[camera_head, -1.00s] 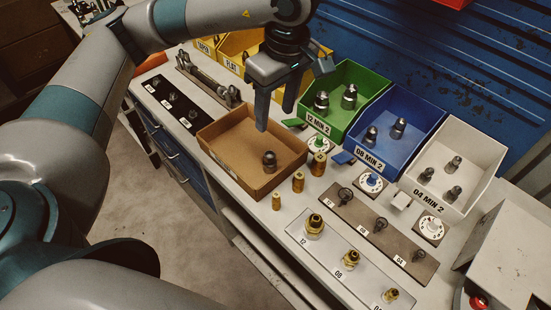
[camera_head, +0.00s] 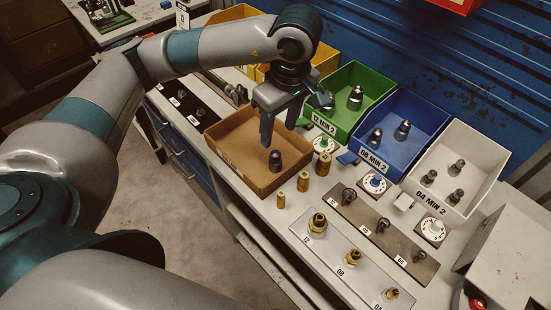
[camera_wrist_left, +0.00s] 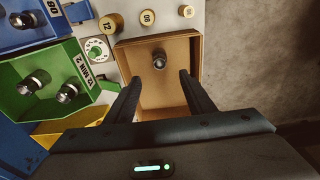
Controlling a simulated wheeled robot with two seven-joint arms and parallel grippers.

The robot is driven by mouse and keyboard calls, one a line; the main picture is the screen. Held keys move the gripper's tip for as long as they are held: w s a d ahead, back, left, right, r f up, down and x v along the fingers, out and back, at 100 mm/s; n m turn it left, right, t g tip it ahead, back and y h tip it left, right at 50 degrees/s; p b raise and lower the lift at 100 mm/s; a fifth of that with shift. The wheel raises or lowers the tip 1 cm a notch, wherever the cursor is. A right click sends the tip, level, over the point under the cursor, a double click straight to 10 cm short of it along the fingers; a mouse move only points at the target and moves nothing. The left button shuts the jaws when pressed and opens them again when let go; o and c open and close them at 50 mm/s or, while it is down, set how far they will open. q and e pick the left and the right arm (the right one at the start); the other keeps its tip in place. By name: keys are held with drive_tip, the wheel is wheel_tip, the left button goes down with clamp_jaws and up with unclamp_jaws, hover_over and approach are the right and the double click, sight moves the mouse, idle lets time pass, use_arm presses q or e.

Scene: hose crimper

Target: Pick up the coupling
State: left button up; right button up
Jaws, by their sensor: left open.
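A dark metal coupling (camera_head: 275,160) stands alone in the brown cardboard box (camera_head: 228,158), toward its front right corner. In the left wrist view the coupling (camera_wrist_left: 160,60) shows near the far wall of the box (camera_wrist_left: 193,52), ahead of and between my fingers. My left gripper (camera_head: 279,136) points down over the box, open and empty, with its fingertips a little above and behind the coupling. In the left wrist view the open fingers (camera_wrist_left: 160,76) frame the coupling, apart from it. My right gripper is not in view.
Green (camera_head: 373,82), blue (camera_head: 429,116) and white (camera_head: 463,163) bins with similar fittings stand to the right. Several brass plugs (camera_head: 303,181) stand close to the box's front right. A plate with brass fittings (camera_head: 330,262) lies nearer. A blue wall is behind.

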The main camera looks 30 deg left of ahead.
sight(276, 154)
use_arm(q)
drive_tip(key=f, duration=0.1)
drive_tip(key=f+p, duration=0.1)
drive_tip(key=f, duration=0.1)
drive_tip(key=a+f, duration=0.1)
drive_tip(key=f, duration=0.1)
drive_tip(key=shift+f+p, duration=0.25)
drive_tip(key=shift+p, duration=0.15)
drive_tip(key=shift+w+f, duration=0.1)
drive_tip(key=shift+f, duration=0.45)
drive_tip(key=shift+f+p, duration=0.65)
drive_tip(key=shift+p, duration=0.15)
wheel_tip(276, 154, down, 3)
drive_tip(key=shift+r+p, duration=0.1)
drive_tip(key=shift+p, duration=0.7)
drive_tip(key=shift+f, duration=0.55)
drive_tip(key=c, duration=1.2)
